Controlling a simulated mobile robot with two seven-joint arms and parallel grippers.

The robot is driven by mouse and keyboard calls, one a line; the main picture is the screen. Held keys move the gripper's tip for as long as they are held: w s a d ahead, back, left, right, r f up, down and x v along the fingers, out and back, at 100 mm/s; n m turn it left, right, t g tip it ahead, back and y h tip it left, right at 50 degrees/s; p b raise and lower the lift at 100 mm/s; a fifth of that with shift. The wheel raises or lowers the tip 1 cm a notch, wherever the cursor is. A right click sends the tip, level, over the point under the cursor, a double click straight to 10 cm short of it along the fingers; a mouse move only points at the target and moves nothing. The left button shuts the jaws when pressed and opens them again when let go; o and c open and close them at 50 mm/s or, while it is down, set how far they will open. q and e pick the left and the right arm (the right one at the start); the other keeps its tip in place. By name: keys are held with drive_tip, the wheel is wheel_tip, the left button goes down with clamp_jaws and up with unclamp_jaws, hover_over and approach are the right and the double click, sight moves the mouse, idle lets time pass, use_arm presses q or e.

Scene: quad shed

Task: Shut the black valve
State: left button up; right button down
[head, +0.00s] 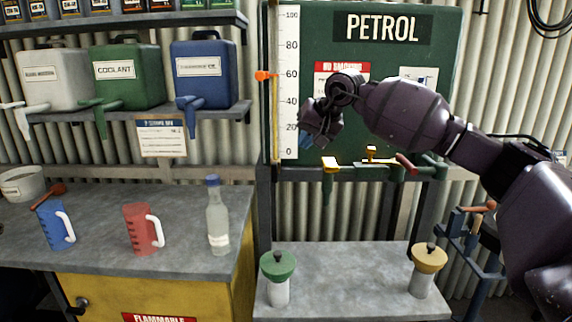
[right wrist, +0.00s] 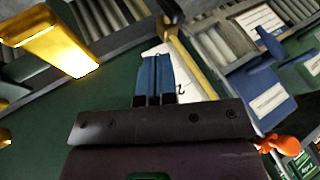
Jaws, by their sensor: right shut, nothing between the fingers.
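I cannot make out a black valve in either view. The green PETROL tank (head: 330,62) has dark green taps (head: 327,190) along its lower edge. Yellow handles (head: 331,163) and a dark red handle (head: 406,164) show there. My right gripper (head: 305,141) is in front of the tank's lower left, above and left of the nearest yellow handle. Its blue fingers (right wrist: 154,76) are shut and empty. A yellow handle (right wrist: 55,40) fills the upper left of the right wrist view, apart from the fingers. My left gripper is not in view.
White, green (head: 130,77) and blue (head: 205,75) containers with taps stand on the left shelf. Jugs (head: 143,229) and a bottle (head: 218,222) stand on the bench. Lidded cans (head: 278,278) stand below the tank. An orange marker (head: 265,76) is on the tank's scale.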

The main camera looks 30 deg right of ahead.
sight(275, 171)
idle(0.4)
drive_tip(key=p+x, duration=0.1)
drive_tip(key=x, duration=0.9)
idle(0.4)
drive_tip(key=shift+w+a+r+n+g+h, duration=0.1)
drive_tip(key=shift+a+r+n+g+h, duration=0.2)
drive_tip(key=shift+g+h, duration=0.35)
